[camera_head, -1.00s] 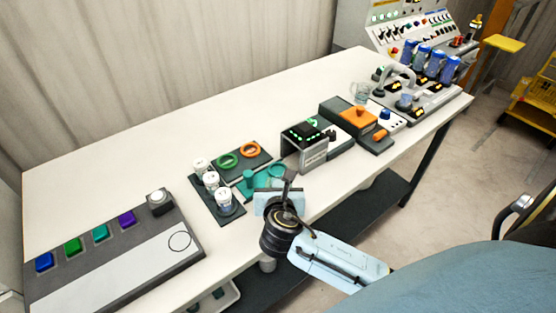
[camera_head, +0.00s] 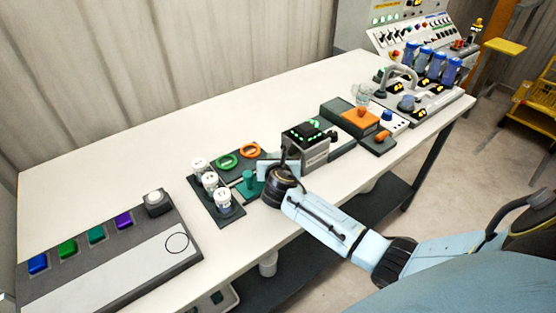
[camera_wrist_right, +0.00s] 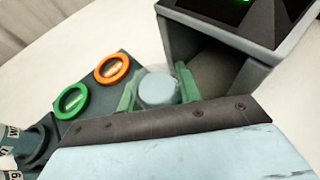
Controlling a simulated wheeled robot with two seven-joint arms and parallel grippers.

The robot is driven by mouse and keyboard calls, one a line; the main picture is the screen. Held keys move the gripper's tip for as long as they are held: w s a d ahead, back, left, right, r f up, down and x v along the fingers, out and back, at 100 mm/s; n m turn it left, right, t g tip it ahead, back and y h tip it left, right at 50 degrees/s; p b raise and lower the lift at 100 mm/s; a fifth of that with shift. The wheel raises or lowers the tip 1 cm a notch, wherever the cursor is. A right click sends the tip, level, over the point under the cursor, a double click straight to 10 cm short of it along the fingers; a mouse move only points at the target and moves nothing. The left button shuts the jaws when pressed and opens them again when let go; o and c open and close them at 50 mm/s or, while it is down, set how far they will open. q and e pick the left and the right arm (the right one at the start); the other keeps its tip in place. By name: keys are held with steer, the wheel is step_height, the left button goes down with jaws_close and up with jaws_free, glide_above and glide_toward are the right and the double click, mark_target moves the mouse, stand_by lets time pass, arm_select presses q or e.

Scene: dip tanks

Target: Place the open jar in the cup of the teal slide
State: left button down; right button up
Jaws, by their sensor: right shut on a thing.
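My right gripper (camera_head: 276,172) is over the teal slide (camera_head: 248,182) at the near edge of the table. In the right wrist view the gripper (camera_wrist_right: 158,86) has its two fingers on either side of a small clear jar (camera_wrist_right: 157,91) with a pale round face, and is shut on it. The slide's upright knob and part of its plate show to the left of the gripper. The slide's cup is hidden behind my gripper and wrist, so I cannot tell whether the jar touches it. My left gripper is not in view.
A grey box with a green-lit top (camera_head: 306,148) stands close to the right of my gripper. A rack with several white-capped jars (camera_head: 222,198) and a dark plate with green (camera_head: 228,161) and orange rings (camera_head: 250,150) lie to the left. The back of the table is clear.

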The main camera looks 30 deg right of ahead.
steer(key=o, duration=1.1)
steer(key=shift+f, duration=0.1)
steer(key=shift+r, duration=0.25)
steer(key=p+v, duration=0.2)
steer(key=v, duration=1)
steer(key=shift+f+p, duration=0.1)
steer(key=shift+p, duration=0.2)
